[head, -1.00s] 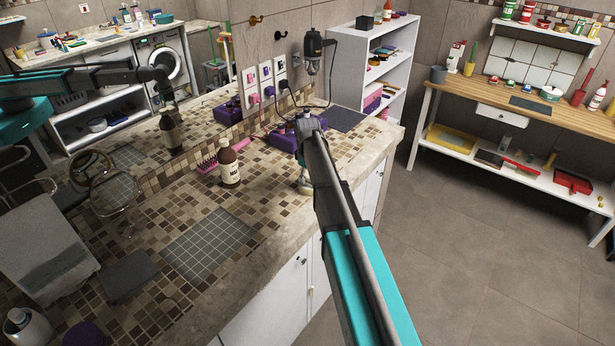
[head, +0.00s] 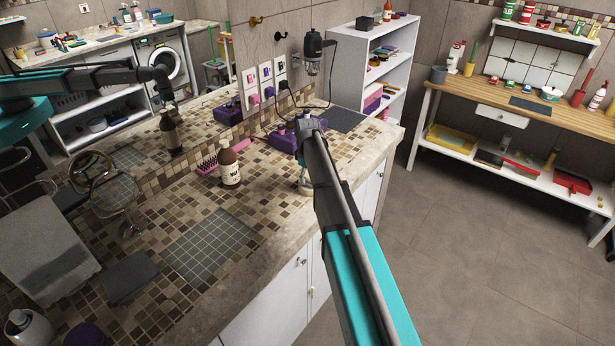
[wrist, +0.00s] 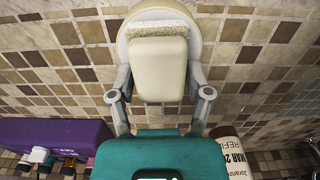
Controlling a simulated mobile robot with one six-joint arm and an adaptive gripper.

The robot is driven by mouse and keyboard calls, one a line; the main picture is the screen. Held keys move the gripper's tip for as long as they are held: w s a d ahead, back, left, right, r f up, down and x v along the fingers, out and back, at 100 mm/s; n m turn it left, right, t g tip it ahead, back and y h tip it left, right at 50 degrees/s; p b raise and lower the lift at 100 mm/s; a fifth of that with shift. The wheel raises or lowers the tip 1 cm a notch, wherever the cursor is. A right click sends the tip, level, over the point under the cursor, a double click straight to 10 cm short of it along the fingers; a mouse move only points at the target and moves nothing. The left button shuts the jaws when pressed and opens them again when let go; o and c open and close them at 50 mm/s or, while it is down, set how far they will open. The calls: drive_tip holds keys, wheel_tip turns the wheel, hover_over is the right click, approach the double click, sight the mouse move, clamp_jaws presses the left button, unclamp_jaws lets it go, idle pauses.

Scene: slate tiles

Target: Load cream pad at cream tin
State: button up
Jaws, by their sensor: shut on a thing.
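In the wrist view, my gripper (wrist: 160,92) is shut on the cream pad (wrist: 160,70), with one grey finger at each side. The pad has a smooth, rounded cream back. A rough, pale sponge-like layer (wrist: 160,28) shows at its far end. A round cream rim, likely the cream tin (wrist: 124,45), lies behind and beneath the pad's far end. I cannot tell whether the pad touches its inside. In the head view, my arm covers most of the gripper, and the pad and tin cannot be made out clearly.
A brown bottle with a white label (head: 230,168) stands left of my arm; its label (wrist: 234,155) shows at the wrist view's lower right. A purple case (head: 283,141) lies behind my arm by the mirror. A grid mat (head: 210,243) lies on the mosaic counter, with bare tiles around it.

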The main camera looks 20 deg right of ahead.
drive_tip(key=shift+r+p, duration=3.05)
drive_tip(key=shift+r, duration=0.25)
